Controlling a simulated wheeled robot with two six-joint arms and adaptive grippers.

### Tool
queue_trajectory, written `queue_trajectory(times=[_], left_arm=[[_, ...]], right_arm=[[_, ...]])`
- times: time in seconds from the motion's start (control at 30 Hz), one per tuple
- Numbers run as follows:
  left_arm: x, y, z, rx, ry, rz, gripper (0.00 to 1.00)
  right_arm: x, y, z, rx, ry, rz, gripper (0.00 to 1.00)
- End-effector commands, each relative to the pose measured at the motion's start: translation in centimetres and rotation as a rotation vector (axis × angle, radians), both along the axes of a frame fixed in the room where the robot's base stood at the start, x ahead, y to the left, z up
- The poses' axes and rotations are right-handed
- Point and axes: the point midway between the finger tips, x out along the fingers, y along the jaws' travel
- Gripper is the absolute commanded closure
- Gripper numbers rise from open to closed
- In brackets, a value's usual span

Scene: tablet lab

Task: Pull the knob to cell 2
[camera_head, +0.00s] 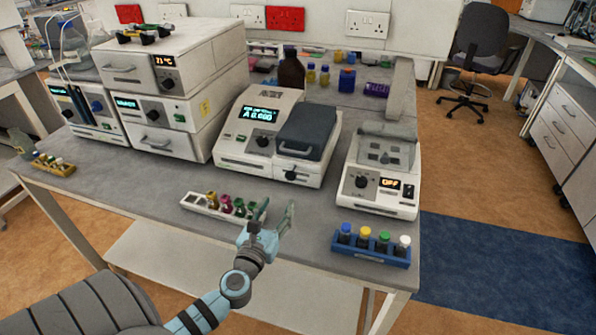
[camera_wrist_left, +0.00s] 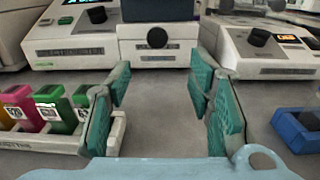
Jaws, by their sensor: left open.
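A white instrument (camera_head: 232,153) with a lit display (camera_head: 261,114) and a dark grey lid (camera_head: 308,128) stands on the bench. A round black knob (camera_head: 291,175) sits low on its front, below the lid. In the left wrist view the same knob (camera_wrist_left: 157,38) is straight ahead, near the top middle, between the fingers. A second black dial (camera_head: 263,141) is beside the display. My left gripper (camera_head: 277,208) is open and empty, in front of the instrument and apart from the knob. It also shows in the left wrist view (camera_wrist_left: 162,88). My right gripper is not in view.
A white rack (camera_head: 196,205) with coloured vials is close on the gripper's left. A blue rack (camera_head: 372,253) with capped bottles is on its right. Another device (camera_head: 381,170) reading OFF stands to the right. Bare bench lies between the gripper and the knob.

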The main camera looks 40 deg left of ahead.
Motion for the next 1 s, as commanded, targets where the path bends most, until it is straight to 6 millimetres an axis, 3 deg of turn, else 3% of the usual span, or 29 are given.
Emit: queue_trajectory(times=[0.23,0.5,0.63,0.9,1.0], left_arm=[[5.5,2.0,0.1,0.000,-0.003,0.004,0.53],[11.3,4.0,-0.2,0.000,-0.002,0.002,0.53],[12.5,4.4,-0.1,-0.001,-0.001,0.001,0.53],[12.7,4.5,0.0,-0.001,0.000,0.001,0.53],[12.7,4.5,0.0,-0.001,0.000,0.001,0.67]], right_arm=[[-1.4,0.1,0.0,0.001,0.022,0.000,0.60],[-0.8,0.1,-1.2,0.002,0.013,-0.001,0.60],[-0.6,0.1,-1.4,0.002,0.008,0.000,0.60],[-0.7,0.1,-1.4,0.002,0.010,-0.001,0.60],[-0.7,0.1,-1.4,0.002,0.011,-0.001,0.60]])
